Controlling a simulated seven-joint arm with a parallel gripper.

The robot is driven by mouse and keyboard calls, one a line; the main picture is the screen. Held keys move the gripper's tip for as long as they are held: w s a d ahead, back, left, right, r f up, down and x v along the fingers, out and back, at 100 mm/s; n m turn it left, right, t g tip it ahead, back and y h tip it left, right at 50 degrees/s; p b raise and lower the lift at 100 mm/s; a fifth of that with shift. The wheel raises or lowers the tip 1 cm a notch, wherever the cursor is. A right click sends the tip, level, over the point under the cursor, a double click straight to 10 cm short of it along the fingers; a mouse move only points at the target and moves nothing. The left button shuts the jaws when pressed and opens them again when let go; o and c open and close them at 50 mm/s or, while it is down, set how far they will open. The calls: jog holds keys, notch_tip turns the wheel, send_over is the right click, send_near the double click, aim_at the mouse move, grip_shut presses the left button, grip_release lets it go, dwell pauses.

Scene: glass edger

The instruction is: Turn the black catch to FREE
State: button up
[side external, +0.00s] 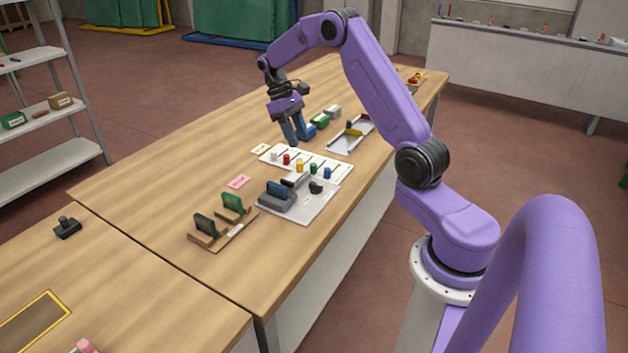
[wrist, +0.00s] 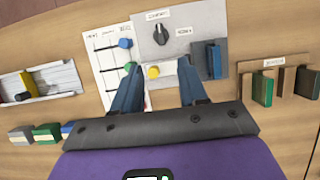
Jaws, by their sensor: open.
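The black catch (wrist: 160,36) is a small round knob with a raised ridge on a pale grey plate (wrist: 210,24). In the wrist view its ridge points roughly up, toward the upper of two small labels whose words are too small to read surely. The catch also shows in the side view (side external: 316,187), beside a grey block holding a dark blue piece (side external: 277,190). My gripper (side external: 297,142) is above the far end of the white peg board, away from the catch. In the wrist view its blue fingers (wrist: 159,66) are apart, with no object gripped between them.
A white board (side external: 320,167) with several coloured pegs lies beside the plate. A white tray (side external: 352,135) and several small boxes (side external: 320,120) lie beyond.

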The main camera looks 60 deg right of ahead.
aim_at(315, 184)
jog(key=x, duration=1.4)
jog(key=shift+f, duration=0.25)
grip_shut()
